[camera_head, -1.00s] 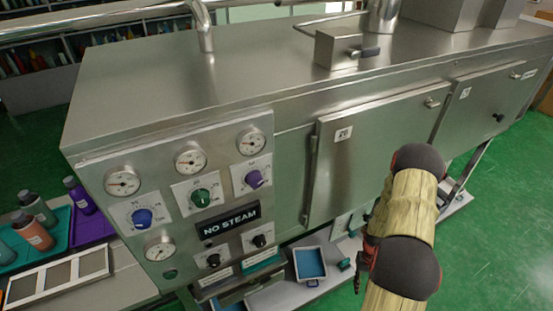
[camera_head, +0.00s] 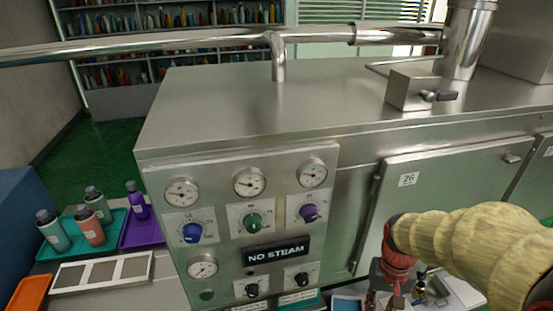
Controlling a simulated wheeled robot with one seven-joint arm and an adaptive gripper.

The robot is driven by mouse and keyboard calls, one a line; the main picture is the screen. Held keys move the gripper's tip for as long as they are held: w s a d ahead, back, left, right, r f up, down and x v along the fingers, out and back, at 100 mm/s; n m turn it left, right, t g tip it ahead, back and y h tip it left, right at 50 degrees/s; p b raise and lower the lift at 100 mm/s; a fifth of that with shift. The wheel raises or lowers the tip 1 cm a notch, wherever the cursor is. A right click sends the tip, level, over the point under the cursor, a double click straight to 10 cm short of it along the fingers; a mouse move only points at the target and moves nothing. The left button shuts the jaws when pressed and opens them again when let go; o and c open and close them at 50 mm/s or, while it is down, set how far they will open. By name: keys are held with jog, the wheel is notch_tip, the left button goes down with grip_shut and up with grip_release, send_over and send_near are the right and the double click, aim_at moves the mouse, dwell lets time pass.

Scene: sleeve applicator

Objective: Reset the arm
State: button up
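My arm, in a yellowish sleeve, reaches in from the right edge of the head view, in front of the steel machine (camera_head: 240,115). Its red wrist part hangs down in front of the door (camera_head: 440,180) labelled 26. My gripper (camera_head: 385,300) is low in the picture, partly cut off by the bottom edge. Its fingers are small and dark there, and I cannot tell whether they are open or shut, or whether anything is between them.
The control panel (camera_head: 245,215) has gauges, coloured knobs and a "NO STEAM" sign (camera_head: 275,254). A steel pipe (camera_head: 150,45) runs above the machine. Bottles stand in a teal tray (camera_head: 68,241) and a purple tray (camera_head: 145,232) at left. Shelves (camera_head: 160,85) stand behind.

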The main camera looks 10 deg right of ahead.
jog(key=s+a+r+n+t+b, duration=0.2)
jog(key=a+r+t, duration=0.4)
jog(key=a+r, duration=0.7)
jog(key=shift+s+r+n+t, duration=0.3)
jog(key=shift+s+r+n, duration=0.25)
jog(key=shift+r+n, duration=0.4)
